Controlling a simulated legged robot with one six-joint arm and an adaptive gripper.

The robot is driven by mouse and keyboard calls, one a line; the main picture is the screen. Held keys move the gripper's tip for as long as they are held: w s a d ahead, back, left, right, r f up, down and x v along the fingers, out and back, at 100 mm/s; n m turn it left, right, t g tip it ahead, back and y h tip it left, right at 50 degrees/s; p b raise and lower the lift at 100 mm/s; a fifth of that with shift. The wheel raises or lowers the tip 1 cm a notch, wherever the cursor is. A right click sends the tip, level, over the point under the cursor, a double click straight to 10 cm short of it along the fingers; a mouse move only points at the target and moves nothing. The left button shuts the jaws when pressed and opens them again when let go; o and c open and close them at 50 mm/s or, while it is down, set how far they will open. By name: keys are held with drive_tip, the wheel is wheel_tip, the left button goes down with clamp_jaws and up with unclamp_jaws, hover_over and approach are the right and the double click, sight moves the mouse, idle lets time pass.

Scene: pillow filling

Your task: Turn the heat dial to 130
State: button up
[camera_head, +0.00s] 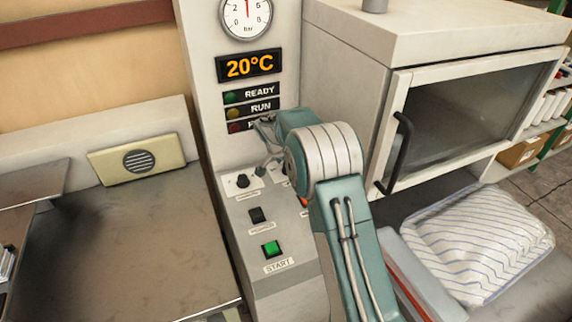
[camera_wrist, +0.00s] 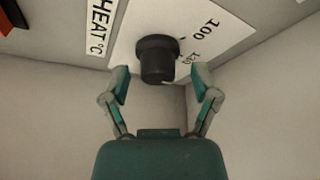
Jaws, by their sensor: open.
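The black heat dial (camera_wrist: 157,60) shows in the wrist view on a white plate beside a "HEAT °C" label (camera_wrist: 101,26). The plate carries 100 and a second, less legible number to the dial's right. The pointer setting is unclear. My gripper (camera_wrist: 163,82) is open, with its fingertips on either side of the dial's lower end; contact is not clear. In the head view my gripper (camera_head: 265,142) is at the back of the sloped control panel, and my arm covers part of that panel. The display (camera_head: 249,66) reads 20°C.
A small black knob (camera_head: 242,182), a black switch (camera_head: 257,216) and a green START button (camera_head: 271,248) sit left of my arm. A gauge (camera_head: 246,14) is above the display. A glass-doored oven (camera_head: 345,45) and a striped pillow (camera_head: 480,240) are at right.

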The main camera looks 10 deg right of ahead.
drive_tip(key=v, duration=1.1)
drive_tip(key=shift+a+r, duration=0.2)
drive_tip(key=shift+r, duration=0.15)
drive_tip(key=shift+s, duration=0.15)
drive_tip(key=s+d+r+n+t+y, duration=0.1)
drive_tip(key=s+d+r+n, duration=0.1)
drive_tip(key=s+r, duration=0.55)
drive_tip(key=s+d+r+n+y, duration=0.1)
drive_tip(key=s+r+n, duration=0.3)
drive_tip(key=s, duration=0.7)
drive_tip(key=s+f+n+t+y, duration=0.1)
drive_tip(key=s+n, duration=0.2)
drive_tip(key=s, duration=1.8)
drive_tip(key=shift+s+d+f+n+t, duration=0.3)
drive_tip(key=shift+s+d+n+t, duration=0.05)
drive_tip(key=shift+d+n+t, duration=0.1)
